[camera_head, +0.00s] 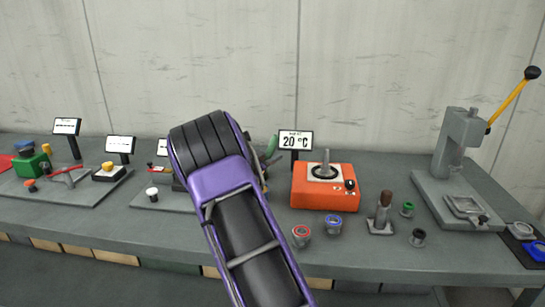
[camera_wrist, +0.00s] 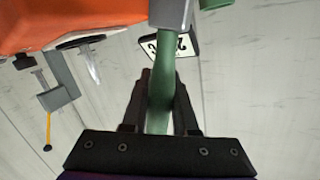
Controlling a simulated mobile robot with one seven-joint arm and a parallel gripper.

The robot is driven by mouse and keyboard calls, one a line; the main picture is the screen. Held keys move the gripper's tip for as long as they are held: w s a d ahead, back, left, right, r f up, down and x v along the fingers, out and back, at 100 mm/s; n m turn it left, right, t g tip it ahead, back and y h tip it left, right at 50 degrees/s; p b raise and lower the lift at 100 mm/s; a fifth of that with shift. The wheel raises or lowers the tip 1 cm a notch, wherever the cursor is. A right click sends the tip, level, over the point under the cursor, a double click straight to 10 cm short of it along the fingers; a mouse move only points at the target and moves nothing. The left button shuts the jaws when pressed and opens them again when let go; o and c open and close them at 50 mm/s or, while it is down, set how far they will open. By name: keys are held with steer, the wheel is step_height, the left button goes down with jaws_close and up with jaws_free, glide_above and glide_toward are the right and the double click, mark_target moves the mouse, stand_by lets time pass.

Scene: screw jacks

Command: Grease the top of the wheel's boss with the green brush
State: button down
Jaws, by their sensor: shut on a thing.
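My gripper (camera_wrist: 160,100) is shut on the green brush (camera_wrist: 160,70), whose green handle runs between both fingers in the wrist view. A grey part (camera_wrist: 172,12) shows at the handle's far end, cut off by the picture edge, so I cannot see bristles. In the head view a bit of the green brush (camera_head: 272,146) shows just right of my purple arm, which hides most of the gripper.
Right of my arm stands an orange box (camera_head: 325,190) with a disc and upright pin, below a 20 °C sign (camera_head: 296,141). Small pots (camera_head: 302,234) stand in front. A press with a yellow lever (camera_head: 508,105) is at right; trays with small parts lie at left.

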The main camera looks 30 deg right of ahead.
mark_target(273, 142)
steer(key=shift+f+b, duration=0.3)
steer(key=shift+f, duration=0.3)
stand_by(0.7)
step_height(273, 142, up, 7)
steer(key=p, duration=0.4)
stand_by(0.6)
steer(key=shift+a, duration=0.15)
stand_by(0.5)
